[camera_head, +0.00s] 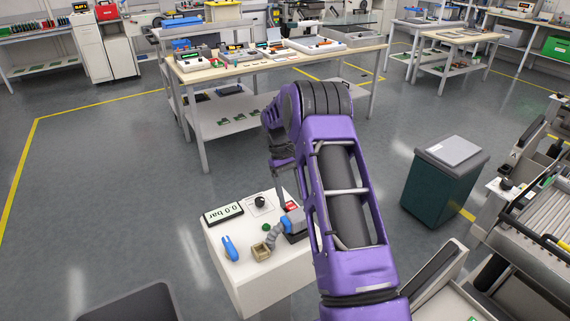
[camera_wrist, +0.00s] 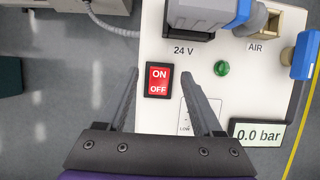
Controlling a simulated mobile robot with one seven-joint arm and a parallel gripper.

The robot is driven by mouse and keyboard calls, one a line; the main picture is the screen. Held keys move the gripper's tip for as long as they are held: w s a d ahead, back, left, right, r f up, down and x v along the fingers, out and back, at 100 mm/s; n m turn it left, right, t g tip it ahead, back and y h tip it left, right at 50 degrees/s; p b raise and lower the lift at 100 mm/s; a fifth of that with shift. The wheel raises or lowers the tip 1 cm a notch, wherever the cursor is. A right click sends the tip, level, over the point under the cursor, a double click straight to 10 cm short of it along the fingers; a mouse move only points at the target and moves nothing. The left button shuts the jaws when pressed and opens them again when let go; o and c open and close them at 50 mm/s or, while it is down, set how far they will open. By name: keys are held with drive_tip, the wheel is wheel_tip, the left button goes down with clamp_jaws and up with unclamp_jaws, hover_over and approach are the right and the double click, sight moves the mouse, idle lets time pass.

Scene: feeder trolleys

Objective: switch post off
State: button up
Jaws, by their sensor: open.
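The post (camera_head: 225,265) is a white box with controls on top, below my arm in the head view. Its red rocker switch (camera_wrist: 158,80), marked ON and OFF, lies between my fingertips in the wrist view and also shows in the head view (camera_head: 291,206). I cannot tell which side is pressed. A display (camera_wrist: 257,133) reads 0.0 bar. A green lamp (camera_wrist: 222,68) is beside the switch; I cannot tell if it is lit. My gripper (camera_wrist: 160,73) is open and empty, apart from the switch. The arm partly covers the post in the head view.
A grey-blue connector (camera_head: 293,220) sits at the black 24 V socket (camera_wrist: 188,25). A blue lever (camera_head: 230,248) stands near the AIR fitting (camera_head: 261,250). A workbench (camera_head: 225,74) is behind, a dark green bin (camera_head: 435,190) to the right. Open floor lies to the left.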

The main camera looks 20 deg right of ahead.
drive_tip(key=p+v, duration=0.1)
drive_tip(key=v, duration=1.4)
drive_tip(key=shift+s+a, duration=0.1)
